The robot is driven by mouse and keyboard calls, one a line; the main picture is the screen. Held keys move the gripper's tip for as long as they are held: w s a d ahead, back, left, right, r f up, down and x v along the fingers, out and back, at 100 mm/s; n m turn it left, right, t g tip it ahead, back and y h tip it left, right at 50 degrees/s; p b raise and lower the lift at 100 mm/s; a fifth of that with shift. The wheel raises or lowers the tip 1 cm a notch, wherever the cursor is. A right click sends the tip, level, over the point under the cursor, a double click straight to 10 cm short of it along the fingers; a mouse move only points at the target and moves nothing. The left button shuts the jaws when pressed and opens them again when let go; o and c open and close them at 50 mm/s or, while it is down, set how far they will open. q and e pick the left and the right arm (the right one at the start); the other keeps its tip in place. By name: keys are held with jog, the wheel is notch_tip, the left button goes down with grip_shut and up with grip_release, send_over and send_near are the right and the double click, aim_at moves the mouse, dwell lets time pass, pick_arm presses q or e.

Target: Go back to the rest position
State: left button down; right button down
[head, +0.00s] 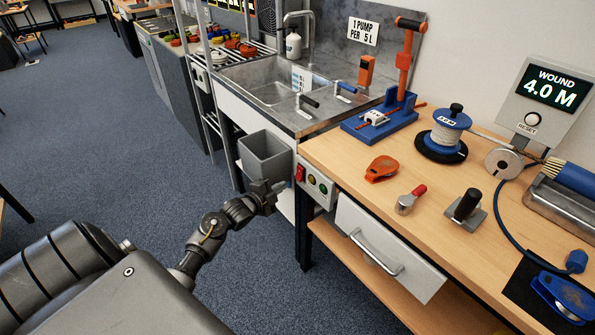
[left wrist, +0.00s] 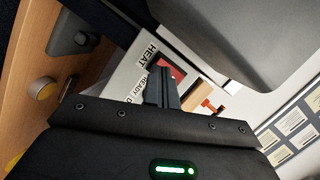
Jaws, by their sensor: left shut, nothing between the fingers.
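My left gripper (head: 272,188) is shut and empty. In the head view it hangs over the floor just in front of the grey bin (head: 262,150), left of the control box (head: 316,183) on the bench edge. In the left wrist view its closed fingers (left wrist: 162,88) stand in front of the box's panel, which carries a HEAT label and a red switch (left wrist: 177,70). I cannot tell whether the fingers touch the panel or the bin. My right gripper is not in view.
The wooden bench (head: 350,163) holds a rope spool (head: 446,135), an orange tool (head: 381,168), a red-handled tool (head: 411,199) and a winder. The drawer (head: 385,248) with a bar handle is below. A sink (head: 275,88) stands behind. Blue carpet (head: 90,150) at left is clear.

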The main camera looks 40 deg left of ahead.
pick_arm(q)
jog(key=shift+s+a+f, duration=0.15)
jog(key=shift+s+f, duration=0.05)
jog(key=shift+s, duration=0.25)
dwell(0.3)
